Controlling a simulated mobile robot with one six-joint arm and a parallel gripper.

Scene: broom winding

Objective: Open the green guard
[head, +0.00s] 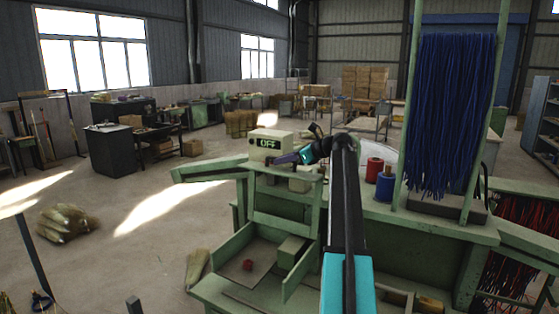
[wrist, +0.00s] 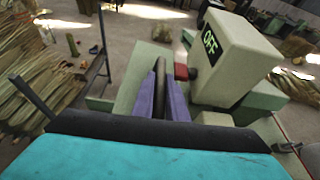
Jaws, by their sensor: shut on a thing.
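My gripper (head: 277,160) reaches over the green machine bench (head: 480,229), with its purple fingers just in front of the OFF box. In the wrist view my gripper (wrist: 160,66) is shut on a narrow dark bar (wrist: 162,92) between its fingers. A green panel (wrist: 130,97), which looks like part of the guard, lies just left of the fingers. I cannot tell whether the bar is joined to this panel. The fingers and my wrist hide the lower part of both.
The cream OFF box (head: 270,145) stands close to my fingers; it also shows in the wrist view (wrist: 232,60). A red spool (head: 374,169) and a blue spool (head: 385,186) stand right of my arm. Blue strands (head: 449,110) hang at right. Bundles (head: 66,222) lie on the floor at left.

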